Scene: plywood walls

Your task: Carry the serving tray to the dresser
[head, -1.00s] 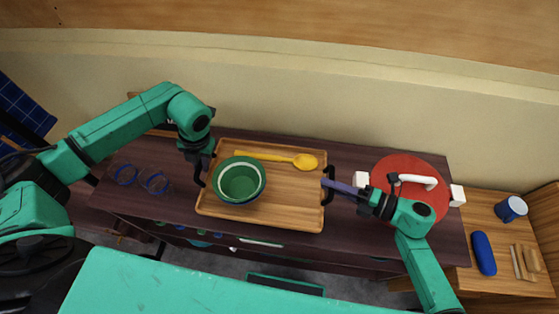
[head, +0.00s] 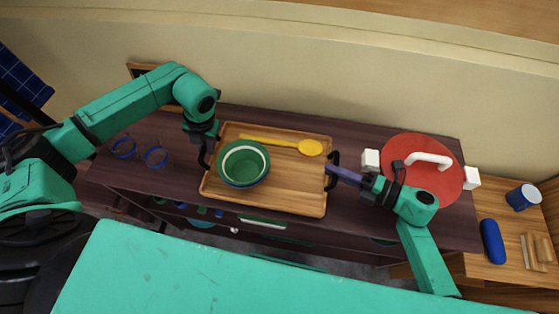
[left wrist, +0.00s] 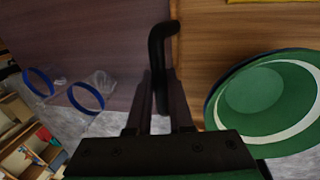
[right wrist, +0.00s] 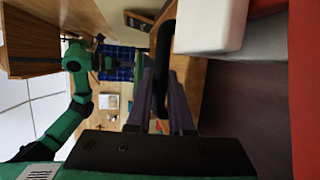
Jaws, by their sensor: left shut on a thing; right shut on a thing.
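The wooden serving tray (head: 290,190) is in the middle of the head view, over the dark brown dresser (head: 395,222); I cannot tell whether it touches the top. On it are a green bowl (head: 243,163) with a white band and a yellow spoon (head: 308,147). My left gripper (head: 207,155) is shut on the tray's black left handle, which also shows in the left wrist view (left wrist: 157,60). My right gripper (head: 333,172) is shut on the black right handle, which shows in the right wrist view (right wrist: 164,60).
A red-lidded pot (head: 425,180) with white handles stands right of the tray, close to my right arm. Two blue-rimmed glasses (head: 155,157) stand to the left. A lower wooden surface at right holds a blue mug (head: 522,197) and a blue case (head: 491,241).

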